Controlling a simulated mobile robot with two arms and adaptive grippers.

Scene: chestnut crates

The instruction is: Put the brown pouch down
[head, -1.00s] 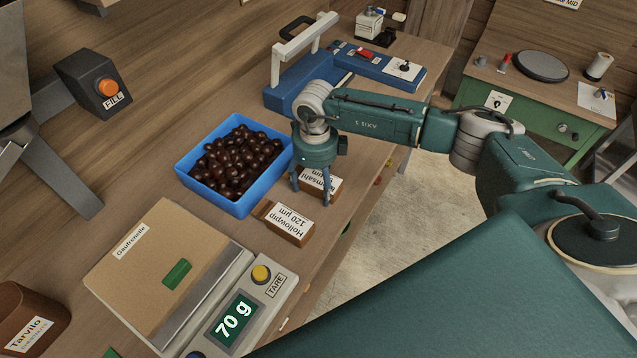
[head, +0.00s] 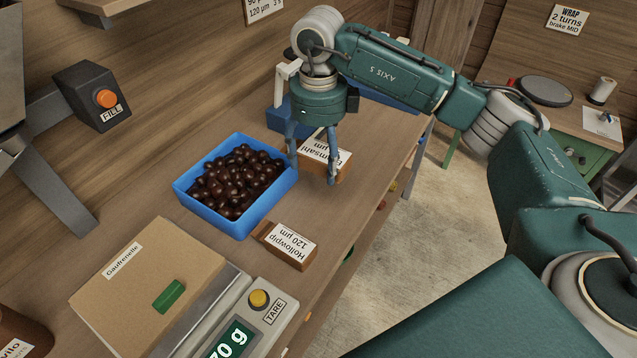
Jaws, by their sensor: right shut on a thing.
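My right gripper (head: 312,170) is shut on a brown pouch (head: 344,172) with a white label, partly readable as "...msahl". One finger is on each side of it, and the fingers hide part of the pouch and its label. The pouch appears held a little above the wooden bench (head: 345,225), behind a similar brown pouch (head: 262,231) labelled "Hollowpip 120 µm" that lies on the bench. Any gap beneath the held pouch is hard to judge. My left gripper is not in view.
A blue crate (head: 232,223) of chestnuts stands just left of the held pouch. A blue sealer (head: 278,119) is partly hidden behind my gripper. The bench's right edge is close.

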